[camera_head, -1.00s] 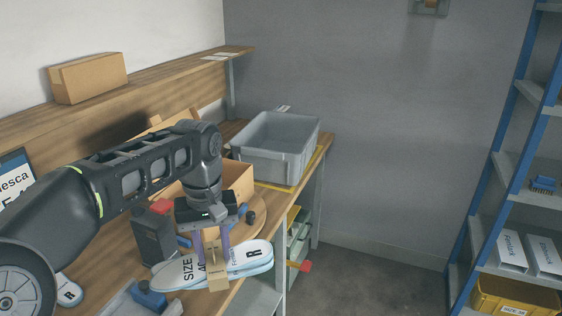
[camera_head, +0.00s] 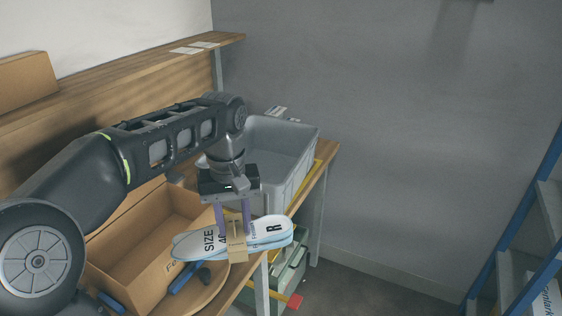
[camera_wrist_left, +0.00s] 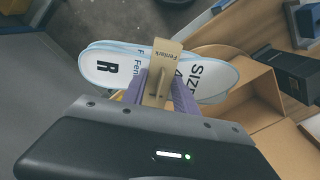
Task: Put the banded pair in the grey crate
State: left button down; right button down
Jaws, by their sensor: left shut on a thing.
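The banded pair (camera_head: 272,229) is a stack of white and pale blue insoles with a tan paper band around the middle. My left gripper (camera_head: 234,231) is shut on the pair at its band and holds it up near the bench's front edge. The pair also shows in the left wrist view (camera_wrist_left: 108,66), between the purple fingers of the gripper (camera_wrist_left: 160,88). The grey crate (camera_head: 297,184) stands behind the pair at the far end of the bench. The arm hides part of the crate's near left side; the part of its inside that shows looks empty. My right gripper is not in view.
An open cardboard box (camera_head: 140,262) stands on the bench, left of the pair. A wooden shelf (camera_head: 150,70) runs along the wall. A blue-framed rack (camera_head: 520,235) is at the right. Yellow tape (camera_head: 323,172) edges the crate's spot.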

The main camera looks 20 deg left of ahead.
aim_at(265, 179)
jog(key=i, duration=2.3)
jog(key=u, duration=1.1)
